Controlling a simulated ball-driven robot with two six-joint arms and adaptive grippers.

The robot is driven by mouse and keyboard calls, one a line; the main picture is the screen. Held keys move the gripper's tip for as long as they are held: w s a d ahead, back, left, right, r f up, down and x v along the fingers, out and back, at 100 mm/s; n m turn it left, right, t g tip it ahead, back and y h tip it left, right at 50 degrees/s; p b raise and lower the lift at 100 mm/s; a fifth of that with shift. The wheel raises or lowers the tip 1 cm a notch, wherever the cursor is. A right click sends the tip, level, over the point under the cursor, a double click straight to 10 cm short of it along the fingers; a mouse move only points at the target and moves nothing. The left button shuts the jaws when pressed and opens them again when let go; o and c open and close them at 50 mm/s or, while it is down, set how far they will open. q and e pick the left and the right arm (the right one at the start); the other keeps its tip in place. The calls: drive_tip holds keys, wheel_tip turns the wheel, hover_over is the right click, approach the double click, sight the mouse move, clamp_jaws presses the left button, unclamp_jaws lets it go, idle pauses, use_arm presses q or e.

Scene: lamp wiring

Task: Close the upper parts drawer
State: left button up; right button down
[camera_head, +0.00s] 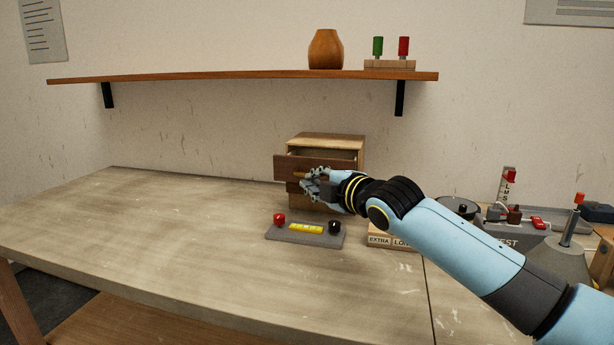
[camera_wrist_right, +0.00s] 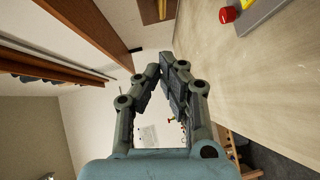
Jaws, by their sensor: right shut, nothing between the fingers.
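The small wooden parts cabinet (camera_head: 335,139) stands at the back of the workbench. Its upper drawer (camera_head: 285,162) is pulled out, and its open top shows below the cabinet's top. My right gripper (camera_head: 309,180) is in front of the drawer front, near its handle. It hides part of the front and the lower drawer; whether it touches the drawer I cannot tell. In the right wrist view the fingers (camera_wrist_right: 167,65) come together with nothing between them. My left gripper is not in view.
A grey board (camera_head: 285,234) with a red knob, a black knob and a yellow level lies in front of the cabinet. A wooden box (camera_head: 379,240) sits beside it, under my arm. A shelf (camera_head: 220,75) hangs above. The bench's left side is clear.

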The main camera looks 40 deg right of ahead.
approach(296, 172)
drive_tip(key=w+a, duration=0.2)
drive_tip(key=w, duration=0.1)
drive_tip(key=shift+w+d+f, duration=0.2)
drive_tip(key=shift+w+d, duration=0.15)
drive_tip(key=shift+d, duration=0.15)
drive_tip(key=shift+w+d+f, duration=0.2)
drive_tip(key=shift+w+d, duration=0.2)
drive_tip(key=shift+d, duration=0.15)
